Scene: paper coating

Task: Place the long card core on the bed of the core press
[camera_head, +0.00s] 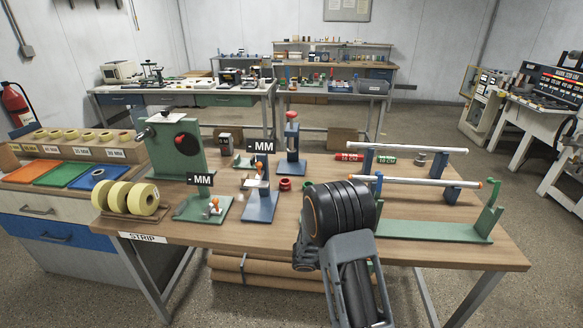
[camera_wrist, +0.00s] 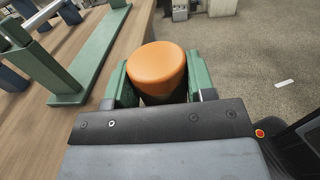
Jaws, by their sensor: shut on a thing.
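My gripper (camera_wrist: 158,85) has its two green fingers shut on an orange-brown round piece (camera_wrist: 157,66), seen end-on in the wrist view. It looks like the card core, but its length is hidden. In the head view my dark wrist covers the fingers and this piece. The held piece appears at the table's edge, with floor beyond it on the right. A blue stand with a red knob (camera_head: 291,117) stands upright at mid-table and may be the core press. I cannot tell for certain which device is the press.
A long green base with an upright end (camera_head: 440,229) lies at the table's right, with silver rods (camera_head: 425,181) above it. A green machine with a red hub (camera_head: 178,145) and yellow rolls (camera_head: 131,198) stand left. Bare wood (camera_head: 250,237) shows along the front.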

